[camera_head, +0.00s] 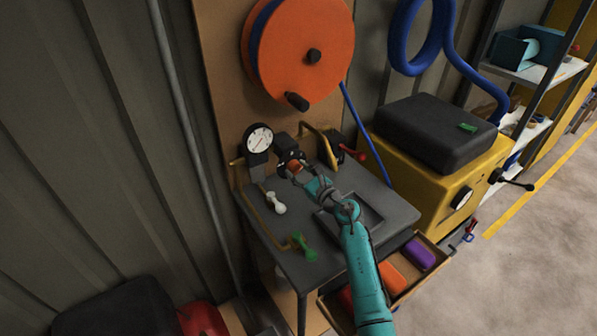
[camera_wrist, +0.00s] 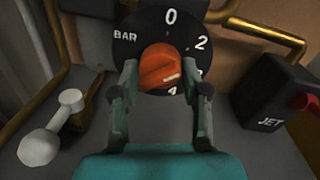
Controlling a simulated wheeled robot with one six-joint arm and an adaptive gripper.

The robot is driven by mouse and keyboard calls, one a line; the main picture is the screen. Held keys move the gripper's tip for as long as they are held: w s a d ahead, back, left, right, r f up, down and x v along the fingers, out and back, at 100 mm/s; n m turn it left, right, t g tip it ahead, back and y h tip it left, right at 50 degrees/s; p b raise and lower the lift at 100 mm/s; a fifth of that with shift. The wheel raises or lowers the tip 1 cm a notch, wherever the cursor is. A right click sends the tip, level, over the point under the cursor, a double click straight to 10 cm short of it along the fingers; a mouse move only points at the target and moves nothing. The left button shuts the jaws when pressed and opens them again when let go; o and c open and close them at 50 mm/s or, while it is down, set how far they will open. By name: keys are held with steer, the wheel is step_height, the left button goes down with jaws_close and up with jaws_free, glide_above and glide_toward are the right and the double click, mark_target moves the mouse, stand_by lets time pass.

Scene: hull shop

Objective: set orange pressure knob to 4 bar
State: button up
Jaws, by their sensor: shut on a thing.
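The orange pressure knob (camera_wrist: 158,66) sits on a round black dial (camera_wrist: 150,30) marked BAR, with 0 at the top and 2 at the upper right. A partly hidden 4 shows at the lower edge. The knob's white mark points to the lower right, towards the part of the dial between 2 and 4; its exact reading is hard to tell. My gripper (camera_wrist: 167,88) is shut on the knob, a finger on each side. In the head view my gripper (camera_head: 291,172) reaches over the grey bench to the knob (camera_head: 294,165). A white-faced gauge (camera_head: 259,138) stands left of it.
A black JET box (camera_wrist: 273,95) with a red handle is right of the dial. A white-handled valve (camera_wrist: 52,130) is at the left, and a green-handled valve (camera_head: 303,247) is nearer. Brass pipes (camera_wrist: 265,32) run close around. An orange hose reel (camera_head: 300,35) hangs above.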

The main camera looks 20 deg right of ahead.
steer(key=m, duration=0.3)
steer(key=shift+m, duration=0.4)
steer(key=shift+m+t, duration=0.4)
steer(key=shift+m, duration=1.5)
steer(key=o, duration=1.1)
steer(key=v, duration=1.2)
